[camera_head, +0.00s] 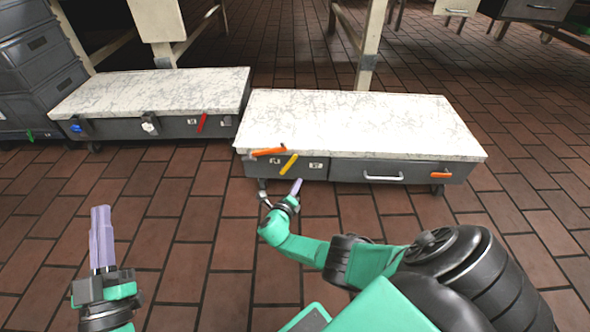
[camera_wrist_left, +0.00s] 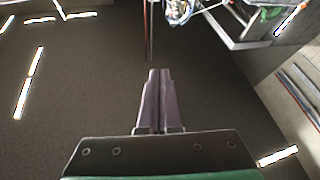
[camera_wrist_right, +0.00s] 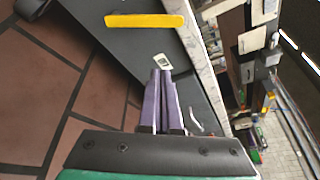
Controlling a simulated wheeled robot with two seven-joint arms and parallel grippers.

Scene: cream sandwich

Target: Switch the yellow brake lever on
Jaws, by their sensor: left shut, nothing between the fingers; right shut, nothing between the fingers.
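The yellow brake lever (camera_head: 289,164) sits on the dark front panel of the right-hand marble-topped cart (camera_head: 360,120), tilted with its upper end to the right. In the right wrist view the yellow lever (camera_wrist_right: 145,20) lies across the panel, above and left of the fingertips. My right gripper (camera_head: 297,186) is shut and empty, just below and right of the lever, and looks apart from it. It also shows in the right wrist view (camera_wrist_right: 160,72). My left gripper (camera_head: 101,210) is shut and empty, raised over the floor at the left; it also shows in the left wrist view (camera_wrist_left: 159,72).
An orange lever (camera_head: 268,152) is above left of the yellow one, and another orange lever (camera_head: 439,174) is at the cart's right end. The second cart (camera_head: 150,90) carries a red lever (camera_head: 202,123). Grey crates (camera_head: 40,70) stand far left. Brick floor in front is clear.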

